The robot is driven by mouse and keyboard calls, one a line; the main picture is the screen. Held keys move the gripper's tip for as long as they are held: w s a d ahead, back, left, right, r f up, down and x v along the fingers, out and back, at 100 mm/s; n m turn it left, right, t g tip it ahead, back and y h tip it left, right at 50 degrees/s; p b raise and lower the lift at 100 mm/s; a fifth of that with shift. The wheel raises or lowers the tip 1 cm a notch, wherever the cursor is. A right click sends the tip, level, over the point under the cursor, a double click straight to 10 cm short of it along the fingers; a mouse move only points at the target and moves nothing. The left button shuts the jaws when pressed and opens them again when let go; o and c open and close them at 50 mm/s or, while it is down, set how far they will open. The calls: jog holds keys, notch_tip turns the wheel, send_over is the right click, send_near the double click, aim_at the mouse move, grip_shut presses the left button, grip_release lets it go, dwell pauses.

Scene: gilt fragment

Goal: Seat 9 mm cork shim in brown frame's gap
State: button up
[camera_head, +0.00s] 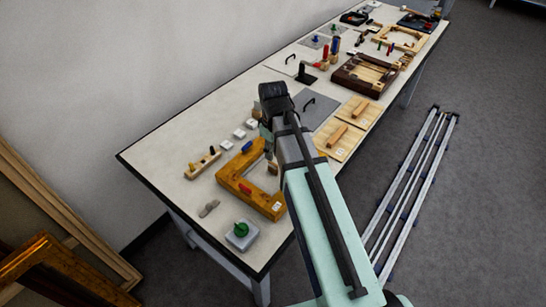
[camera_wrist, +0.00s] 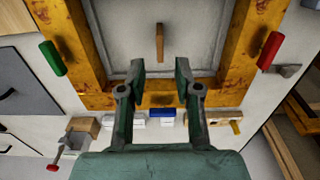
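My gripper (camera_wrist: 160,68) is open, its two fingers apart over the inside of a golden-brown frame (camera_wrist: 82,40). The frame also shows in the head view (camera_head: 232,180), near the table's left end. A thin brown strip (camera_wrist: 159,42) is ahead of and between my fingertips, touching neither; it may be the cork shim, but its thickness cannot be told. In the wrist view a green piece (camera_wrist: 52,58) lies at the frame's left side and a red piece (camera_wrist: 269,50) at its right. A darker brown frame (camera_head: 345,77) stands farther along the table. My arm hides part of the golden-brown frame.
A wooden rack with pegs (camera_head: 203,163) and several white blocks (camera_head: 239,133) lie on the wall side. Boards with wooden blocks (camera_head: 351,118) lie right of my arm.

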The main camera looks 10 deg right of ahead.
notch_tip(320, 180, up, 8)
jog(key=b, duration=0.1)
jog(key=shift+o, duration=0.5)
jog(key=shift+r, duration=0.5)
